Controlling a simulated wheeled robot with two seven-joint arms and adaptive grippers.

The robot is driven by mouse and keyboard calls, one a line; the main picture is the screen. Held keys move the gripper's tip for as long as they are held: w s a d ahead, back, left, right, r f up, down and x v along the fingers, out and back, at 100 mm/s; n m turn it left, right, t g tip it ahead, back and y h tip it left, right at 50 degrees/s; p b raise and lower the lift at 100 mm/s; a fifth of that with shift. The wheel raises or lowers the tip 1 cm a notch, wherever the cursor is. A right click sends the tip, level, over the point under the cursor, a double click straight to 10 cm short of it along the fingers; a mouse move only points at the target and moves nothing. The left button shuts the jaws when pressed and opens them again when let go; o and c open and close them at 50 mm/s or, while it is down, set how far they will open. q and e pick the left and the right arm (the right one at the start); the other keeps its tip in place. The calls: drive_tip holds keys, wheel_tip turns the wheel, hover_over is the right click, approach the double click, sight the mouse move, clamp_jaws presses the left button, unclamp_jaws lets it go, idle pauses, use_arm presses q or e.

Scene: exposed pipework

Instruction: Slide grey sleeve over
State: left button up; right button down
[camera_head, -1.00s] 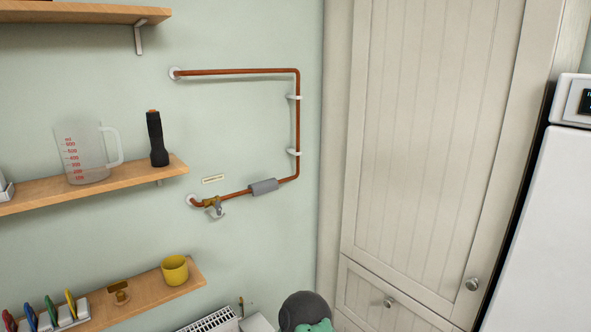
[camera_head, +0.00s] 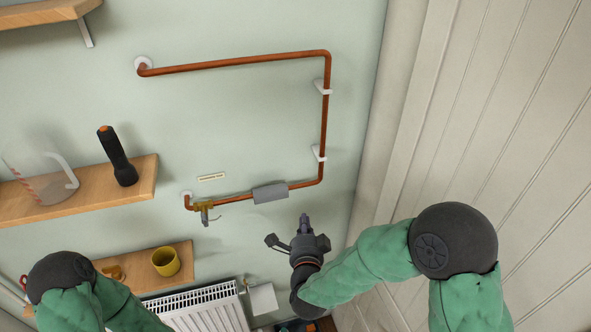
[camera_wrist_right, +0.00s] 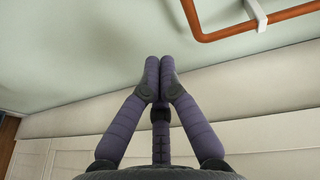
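The grey sleeve (camera_head: 270,193) sits around the lower run of the copper pipe (camera_head: 325,120), between the brass valve (camera_head: 204,206) and the lower right bend. Bare copper shows on both sides of it. My right gripper (camera_head: 305,220) is below and to the right of the sleeve in the head view, apart from it. In the right wrist view its two fingertips (camera_wrist_right: 160,66) meet with nothing between them, and the pipe (camera_wrist_right: 235,30) passes at the upper right. The sleeve is not in that view. My left arm shows at the lower left; its gripper is not visible.
White clips (camera_head: 319,153) hold the pipe's upright run to the wall. A small label (camera_head: 211,177) is above the valve. A shelf (camera_head: 80,190) with a torch (camera_head: 117,158) and a jug is at left. A yellow mug (camera_head: 166,261) and a radiator (camera_head: 200,308) are lower. A panelled cupboard (camera_head: 500,110) stands right.

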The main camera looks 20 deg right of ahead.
sight(265, 194)
wheel_tip(265, 194, up, 5)
drive_tip(key=m+h, duration=0.1)
drive_tip(key=m, duration=0.1)
drive_tip(key=shift+t, duration=0.5)
drive_tip(key=w+p, duration=0.1)
drive_tip(key=w, duration=0.2)
drive_tip(key=w+p, duration=0.1)
drive_tip(key=w, duration=0.1)
drive_tip(key=w+p, duration=0.1)
drive_tip(key=w, duration=0.2)
drive_tip(key=shift+w+a+r, duration=0.1)
drive_tip(key=shift+w+r, duration=0.2)
drive_tip(key=shift+a, duration=0.25)
use_arm(q)
wheel_tip(265, 194, up, 4)
drive_tip(key=shift+a+f, duration=0.1)
use_arm(e)
drive_tip(key=a+b, duration=0.2)
drive_tip(key=a, duration=0.1)
drive_tip(key=a+b, duration=0.3)
drive_tip(key=a, duration=0.1)
drive_tip(key=shift+s+a+f, duration=0.1)
drive_tip(key=shift+a+f, duration=0.1)
drive_tip(key=shift+a, duration=0.05)
drive_tip(key=shift+a+r+b, duration=0.15)
drive_tip(key=shift+a+b, duration=0.2)
use_arm(q)
wheel_tip(265, 194, down, 6)
drive_tip(key=shift+r, duration=0.15)
